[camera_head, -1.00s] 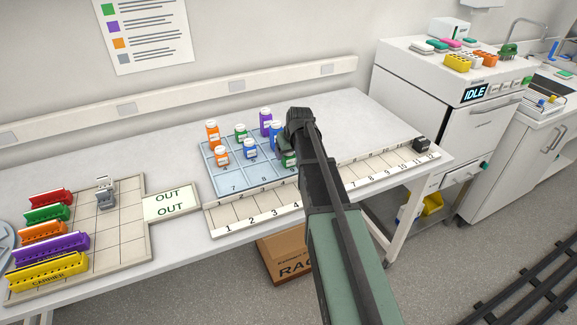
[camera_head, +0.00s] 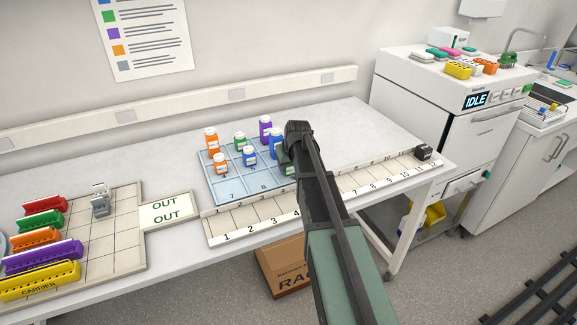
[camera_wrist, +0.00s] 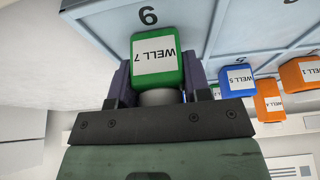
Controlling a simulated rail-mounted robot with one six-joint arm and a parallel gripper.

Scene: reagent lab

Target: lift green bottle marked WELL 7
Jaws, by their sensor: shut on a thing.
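The green bottle (camera_wrist: 155,58) shows in the wrist view with its white label reading WELL 7 upside down. My gripper (camera_wrist: 158,82) is shut on it, one jaw on each side, near its grey cap. In the head view my gripper (camera_head: 296,165) is mostly hidden by my own arm, and only a sliver of the green bottle (camera_head: 284,163) shows left of it. The bottle is by the cell marked 9 of the blue grid tray (camera_head: 232,190). I cannot tell whether its base touches the tray.
Orange (camera_head: 211,139), purple (camera_head: 265,130), blue (camera_head: 249,156) and another green bottle (camera_head: 240,141) stand close by on the tray's left and back. A numbered strip (camera_head: 250,222) runs along the front. Coloured carriers (camera_head: 42,256) sit at left.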

